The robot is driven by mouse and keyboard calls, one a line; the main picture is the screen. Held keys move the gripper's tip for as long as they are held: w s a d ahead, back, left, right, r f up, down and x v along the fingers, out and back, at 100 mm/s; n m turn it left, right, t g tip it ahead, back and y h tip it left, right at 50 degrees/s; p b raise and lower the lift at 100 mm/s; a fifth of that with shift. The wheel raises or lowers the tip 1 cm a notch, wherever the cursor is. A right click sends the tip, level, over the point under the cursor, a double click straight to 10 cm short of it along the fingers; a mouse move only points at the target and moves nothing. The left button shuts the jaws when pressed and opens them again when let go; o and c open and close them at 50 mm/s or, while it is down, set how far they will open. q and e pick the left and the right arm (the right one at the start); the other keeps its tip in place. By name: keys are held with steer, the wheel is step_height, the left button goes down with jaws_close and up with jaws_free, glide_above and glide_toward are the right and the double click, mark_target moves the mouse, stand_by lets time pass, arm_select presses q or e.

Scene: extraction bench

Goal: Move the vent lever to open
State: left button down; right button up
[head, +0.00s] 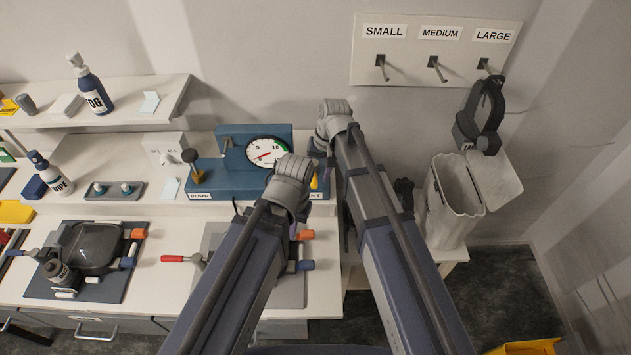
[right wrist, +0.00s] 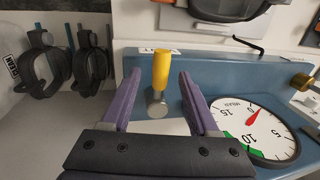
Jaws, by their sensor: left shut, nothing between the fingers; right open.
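The vent lever (head: 314,181) has a yellow handle. It stands at the right end of the blue pump unit (head: 235,181), by a partly hidden label ending in "NT". In the right wrist view, the yellow lever (right wrist: 161,68) is between the two purple fingers of my right gripper (right wrist: 160,76). The fingers are open, with a gap on each side of it. In the head view my right gripper (head: 318,152) is behind the lever, its fingers mostly hidden by my wrist. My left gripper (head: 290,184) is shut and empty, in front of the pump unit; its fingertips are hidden.
A round gauge (head: 267,151) stands on the unit, left of the lever. A red-handled tool (head: 182,259) lies on the front bench. An open white bin (head: 452,203) stands to the right.

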steer(key=shift+a+f, duration=0.1)
steer(key=shift+f, duration=0.35)
steer(key=shift+c, duration=0.4)
jaws_close()
stand_by(0.8)
